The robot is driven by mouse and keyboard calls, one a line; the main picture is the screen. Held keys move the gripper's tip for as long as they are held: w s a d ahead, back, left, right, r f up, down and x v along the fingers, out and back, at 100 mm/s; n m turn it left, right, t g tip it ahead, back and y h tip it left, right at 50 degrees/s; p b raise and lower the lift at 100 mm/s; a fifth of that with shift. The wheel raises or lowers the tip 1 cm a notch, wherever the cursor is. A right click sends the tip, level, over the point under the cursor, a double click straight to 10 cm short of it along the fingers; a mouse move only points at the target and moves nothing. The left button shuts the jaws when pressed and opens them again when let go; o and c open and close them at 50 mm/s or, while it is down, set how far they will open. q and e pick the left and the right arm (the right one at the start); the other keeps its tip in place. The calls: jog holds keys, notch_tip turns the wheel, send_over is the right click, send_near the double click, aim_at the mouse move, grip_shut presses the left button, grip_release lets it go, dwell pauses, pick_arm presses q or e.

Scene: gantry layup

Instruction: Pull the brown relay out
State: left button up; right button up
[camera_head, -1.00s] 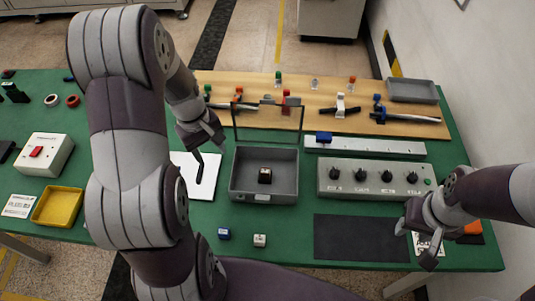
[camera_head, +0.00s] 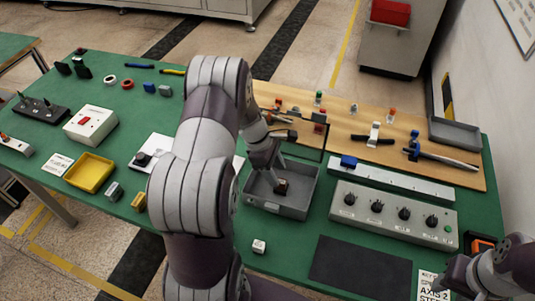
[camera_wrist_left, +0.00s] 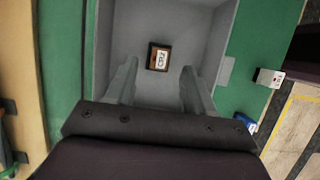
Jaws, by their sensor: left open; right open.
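The brown relay (camera_head: 282,187) is a small dark block with a brown top, lying on the floor of the grey open box (camera_head: 296,212). In the left wrist view the relay (camera_wrist_left: 159,57) shows a white label on its brown face, ahead of and between my fingers. My left gripper (camera_head: 272,178) is open above the box, close to the relay and not around it as far as I can tell; its two fingers (camera_wrist_left: 157,88) show apart and empty. My right gripper (camera_head: 448,290) is at the bottom right, largely cut off by its own arm, away from the box.
A small white block (camera_head: 258,246) lies in front of the box. A yellow tray (camera_head: 89,172) is far left.

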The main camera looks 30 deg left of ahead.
aim_at(280, 180)
pick_arm(q)
notch_tip(280, 180, down, 2)
jog(key=shift+d+f, duration=0.15)
jog(key=shift+f, duration=0.05)
jog(key=shift+w+d+f, duration=0.1)
jog(key=shift+d+f, duration=0.1)
jog(key=shift+f, duration=0.05)
jog(key=shift+d, duration=0.1)
grip_shut()
jog(key=shift+r, duration=0.1)
jog(key=shift+r, duration=0.1)
jog(key=shift+r+p, duration=1.2)
jog(key=shift+p, duration=0.05)
